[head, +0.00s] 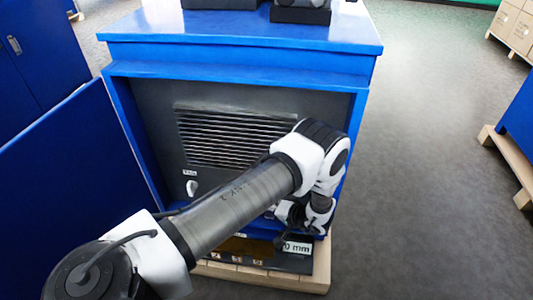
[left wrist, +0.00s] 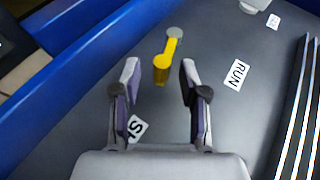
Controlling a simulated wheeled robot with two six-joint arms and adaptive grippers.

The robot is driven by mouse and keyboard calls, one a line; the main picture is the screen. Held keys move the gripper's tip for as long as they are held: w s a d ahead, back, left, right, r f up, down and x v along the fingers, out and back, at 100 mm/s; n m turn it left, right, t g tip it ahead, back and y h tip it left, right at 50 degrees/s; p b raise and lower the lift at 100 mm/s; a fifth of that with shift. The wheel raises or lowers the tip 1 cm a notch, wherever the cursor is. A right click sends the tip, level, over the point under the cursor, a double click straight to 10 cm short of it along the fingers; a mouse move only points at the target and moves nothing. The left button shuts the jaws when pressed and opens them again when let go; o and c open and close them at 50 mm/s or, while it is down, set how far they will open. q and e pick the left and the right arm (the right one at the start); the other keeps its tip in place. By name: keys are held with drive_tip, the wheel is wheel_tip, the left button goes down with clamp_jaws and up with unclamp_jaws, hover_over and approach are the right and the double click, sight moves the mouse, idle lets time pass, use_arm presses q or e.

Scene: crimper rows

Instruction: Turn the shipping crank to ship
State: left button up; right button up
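The shipping crank (left wrist: 172,47) shows in the left wrist view as a short yellow arm with a grey pivot and a yellow handle (left wrist: 161,68) standing out from the dark panel. My left gripper (left wrist: 158,82) is open, with one finger on each side of the handle; I cannot tell whether either finger touches it. In the head view my arm hides the crank, and my left gripper (head: 287,212) is at the panel's lower right. My right gripper is not in view.
The blue cabinet (head: 236,52) has a vent grille (head: 233,135) and a white knob (head: 192,188) on its recessed panel. Its blue door (head: 75,180) stands open at the left. The cabinet rests on a wooden pallet (head: 318,278). Grey floor (head: 425,150) is clear at the right.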

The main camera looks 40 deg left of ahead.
use_arm(q)
drive_tip(key=s+v, duration=0.1)
drive_tip(key=v, duration=1.1)
drive_tip(key=shift+w, duration=0.45)
